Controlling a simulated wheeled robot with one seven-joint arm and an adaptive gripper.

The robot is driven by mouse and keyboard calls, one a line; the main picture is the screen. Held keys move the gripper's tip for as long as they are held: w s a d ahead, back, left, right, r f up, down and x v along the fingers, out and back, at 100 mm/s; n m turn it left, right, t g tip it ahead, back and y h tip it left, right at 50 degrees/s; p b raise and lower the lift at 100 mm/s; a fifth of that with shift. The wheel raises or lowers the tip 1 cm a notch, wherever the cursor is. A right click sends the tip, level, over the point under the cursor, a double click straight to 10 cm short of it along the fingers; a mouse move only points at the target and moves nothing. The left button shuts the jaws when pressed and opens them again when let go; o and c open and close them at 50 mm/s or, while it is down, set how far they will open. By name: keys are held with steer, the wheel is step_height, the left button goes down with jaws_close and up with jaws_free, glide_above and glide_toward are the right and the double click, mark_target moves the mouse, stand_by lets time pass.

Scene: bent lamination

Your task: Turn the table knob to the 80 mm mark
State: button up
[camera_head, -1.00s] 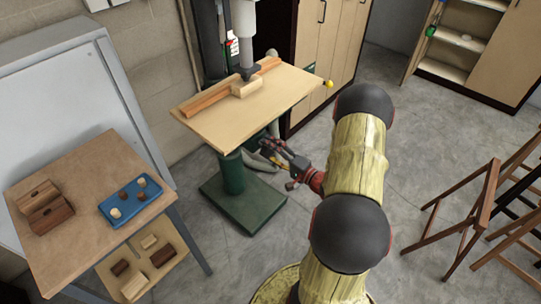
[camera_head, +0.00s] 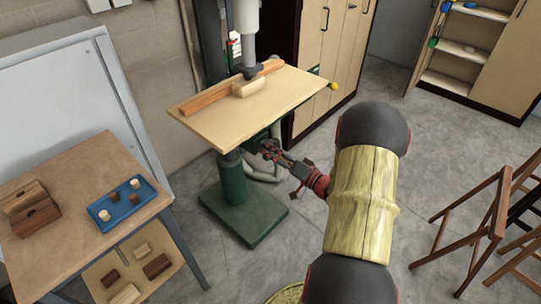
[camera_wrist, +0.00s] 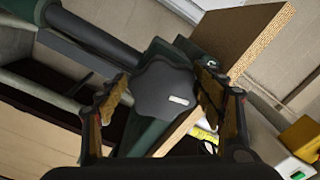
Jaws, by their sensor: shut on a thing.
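The table knob (camera_wrist: 165,88) is a dark, lobed knob with a small white mark on its face, seen in the wrist view. My gripper (camera_wrist: 163,100) has one finger on each side of it and is shut on it. In the head view my gripper (camera_head: 268,150) is just below the drill press table (camera_head: 215,122), beside the green column (camera_head: 232,178); the knob cannot be made out there. No 80 mm mark or scale is readable.
A wooden fence (camera_head: 205,102) and a small block (camera_head: 249,87) lie on the drill press table. A bench (camera_head: 95,150) with a blue tray (camera_head: 105,227) stands at left. Wooden trestles (camera_head: 495,225) stand at right.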

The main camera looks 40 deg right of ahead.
steer(key=shift+s+f, duration=0.2)
steer(key=shift+f, duration=0.5)
steer(key=o, duration=0.7)
steer(key=shift+d, duration=0.1)
steer(key=shift+o, duration=1.3)
steer(key=shift+d, duration=0.1)
steer(key=shift+o, duration=0.4)
steer(key=shift+d+r, duration=0.1)
steer(key=shift+r, duration=0.15)
steer(key=s, duration=1.2)
steer(key=shift+d, duration=0.4)
